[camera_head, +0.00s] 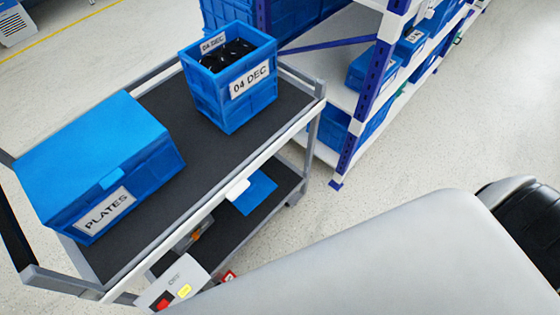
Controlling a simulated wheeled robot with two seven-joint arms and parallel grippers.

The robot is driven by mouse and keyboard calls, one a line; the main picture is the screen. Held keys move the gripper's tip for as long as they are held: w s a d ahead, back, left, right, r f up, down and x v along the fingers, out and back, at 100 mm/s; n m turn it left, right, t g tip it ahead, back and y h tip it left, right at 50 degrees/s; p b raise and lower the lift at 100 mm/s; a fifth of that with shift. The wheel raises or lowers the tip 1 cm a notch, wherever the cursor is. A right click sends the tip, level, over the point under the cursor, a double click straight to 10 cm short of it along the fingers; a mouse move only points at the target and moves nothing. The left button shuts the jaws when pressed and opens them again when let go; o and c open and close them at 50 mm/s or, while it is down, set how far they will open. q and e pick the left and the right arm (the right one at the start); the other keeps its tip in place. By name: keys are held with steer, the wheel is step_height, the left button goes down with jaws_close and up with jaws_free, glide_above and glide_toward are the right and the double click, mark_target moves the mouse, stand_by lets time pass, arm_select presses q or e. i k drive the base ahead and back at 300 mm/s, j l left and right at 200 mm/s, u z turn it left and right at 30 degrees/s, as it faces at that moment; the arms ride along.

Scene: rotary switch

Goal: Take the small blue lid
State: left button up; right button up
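A small flat blue piece (256,192), which looks like the small blue lid, lies on the lower shelf of the cart, partly hidden by the cart's front rail. An open blue box labelled "04 DEC" (230,100) stands on the cart's top at the back right, with dark parts inside. A larger blue box labelled "PLATES" (150,185) stands at the left of the top and has a blue lid (90,140) on it. Neither of my grippers is in view; a pale arm link of mine fills the lower right.
The cart (185,105) has a dark top and raised grey rails. A grey device (175,285) with red and yellow buttons is at the bottom. A shelving rack (365,105) with blue bins stands at right. Floor between is clear.

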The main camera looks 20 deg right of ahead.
mark_target(261, 187)
steer(key=z, duration=0.45)
steer(key=i+l+u, duration=0.25)
steer(key=l, duration=0.65)
steer(key=i+l+u, duration=0.25)
steer(key=l, duration=0.7)
steer(key=l+u, duration=0.25)
steer(key=l, duration=0.7)
